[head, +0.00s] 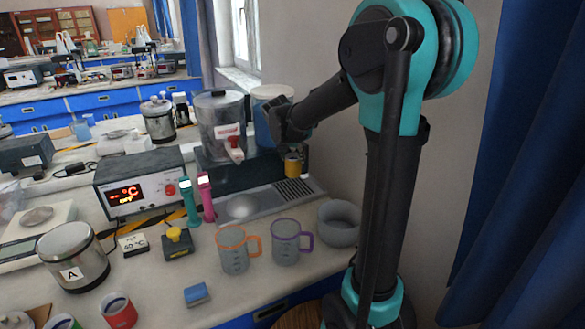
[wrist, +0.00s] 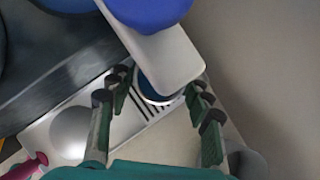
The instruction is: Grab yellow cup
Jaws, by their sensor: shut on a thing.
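A small yellow cup (head: 293,166) is in the head view below the end of my arm, in front of the blue-sided container at the bench's right. My gripper (head: 293,150) is at the cup and shut on it. In the wrist view my gripper's fingers (wrist: 158,86) stand on both sides of a round cup (wrist: 152,97), of which only a dark bluish part shows. A pale bar-shaped part with a blue knob above hides most of the cup there.
A grey tray with slots (head: 285,190) lies under the gripper. A clear dispenser with a red tap (head: 220,122) is at the left. A wall is at the right.

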